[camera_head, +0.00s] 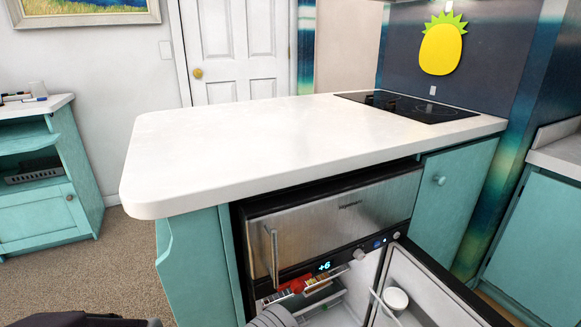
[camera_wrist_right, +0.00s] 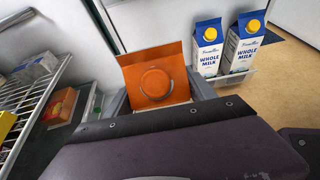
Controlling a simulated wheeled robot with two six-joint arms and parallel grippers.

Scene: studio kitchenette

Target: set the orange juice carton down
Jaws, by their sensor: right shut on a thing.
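The orange juice carton (camera_wrist_right: 140,62) shows in the right wrist view as an orange gabled box with a round disc on its face. My right gripper (camera_wrist_right: 158,94) is shut on it, with a grey finger on each side. Its lower part is hidden behind the gripper body, so I cannot tell whether it touches a surface. I cannot make out the carton for certain in the head view.
The fridge door (camera_head: 432,290) stands open. Two milk cartons (camera_wrist_right: 207,48) (camera_wrist_right: 245,42) stand in its door shelf (camera_wrist_right: 236,79). A wire rack (camera_wrist_right: 30,98) with several packages is at the left. The white counter (camera_head: 270,140) is bare apart from the black hob (camera_head: 405,106).

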